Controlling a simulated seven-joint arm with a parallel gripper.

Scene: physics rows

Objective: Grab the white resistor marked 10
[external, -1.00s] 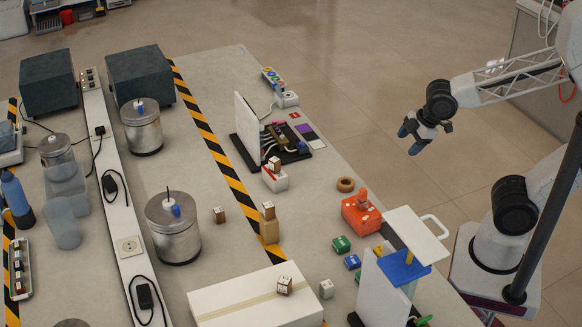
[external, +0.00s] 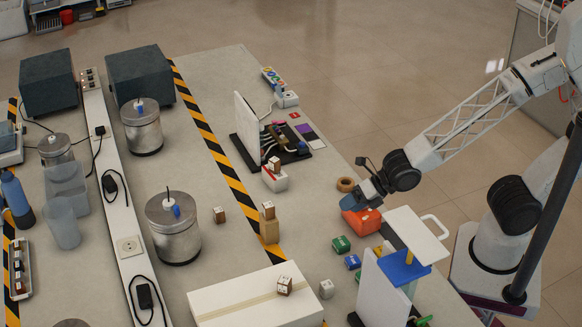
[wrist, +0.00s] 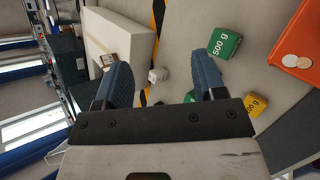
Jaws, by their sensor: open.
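A small white block (external: 326,289) sits on the table beside the long white box; it may be the white resistor, but its marking is too small to read. In the wrist view the white block (wrist: 158,75) shows beyond and between my two blue fingers, apart from both. My gripper (external: 370,190) is open and empty, above or close to the orange box in the external view. It also shows in the wrist view (wrist: 163,80), fingers spread wide.
The orange box (external: 361,222), green weights (external: 341,244) and a blue block (external: 352,262) stand near the table edge. A white upright panel (external: 382,290) and a raised white plate (external: 415,235) stand nearby. The long white box (external: 240,300) carries a small brown-and-white cube (external: 284,285).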

